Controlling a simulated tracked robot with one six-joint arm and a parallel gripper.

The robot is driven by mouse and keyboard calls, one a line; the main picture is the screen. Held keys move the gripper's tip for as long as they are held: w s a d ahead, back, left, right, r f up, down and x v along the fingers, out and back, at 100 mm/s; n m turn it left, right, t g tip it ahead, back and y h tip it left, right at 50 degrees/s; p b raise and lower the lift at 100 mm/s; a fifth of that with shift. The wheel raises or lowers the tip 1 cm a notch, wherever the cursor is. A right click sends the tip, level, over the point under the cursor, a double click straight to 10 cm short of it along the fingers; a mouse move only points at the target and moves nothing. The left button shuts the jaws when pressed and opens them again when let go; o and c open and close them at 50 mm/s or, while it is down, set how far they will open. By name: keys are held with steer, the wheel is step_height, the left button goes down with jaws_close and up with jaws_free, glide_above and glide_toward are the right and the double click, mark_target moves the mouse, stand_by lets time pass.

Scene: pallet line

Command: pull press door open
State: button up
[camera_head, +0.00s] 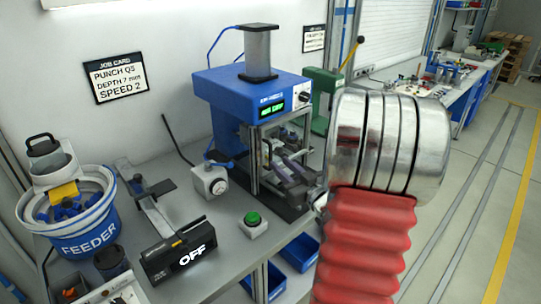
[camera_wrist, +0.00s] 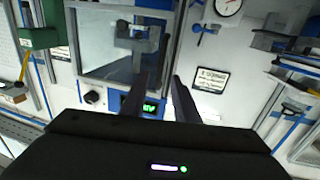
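The press (camera_head: 250,97) is a blue machine with a silver cylinder on top and a lit green display, standing on the bench against the wall. Its framed, clear door (camera_wrist: 105,45) fills the upper left of the wrist view, which looks rotated; the door seems to sit in its frame. My gripper (camera_wrist: 162,85) has its two dark fingers apart, close to the door's edge. I cannot tell whether they touch it or whether a handle lies between them. In the head view, my gripper (camera_head: 290,165) is partly hidden by my wrist in front of the press.
A green machine (camera_head: 322,88) stands behind to the right. The floor at right is clear.

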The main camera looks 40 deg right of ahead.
mark_target(271, 155)
steer(key=w, duration=0.2)
steer(key=w+d, duration=0.1)
steer(key=w, duration=0.4)
steer(key=shift+w+d, duration=0.15)
steer(key=shift+w, duration=0.05)
steer(key=shift+c, duration=0.4)
steer(key=c, duration=0.6)
steer(key=shift+s+d, duration=0.1)
jaws_close()
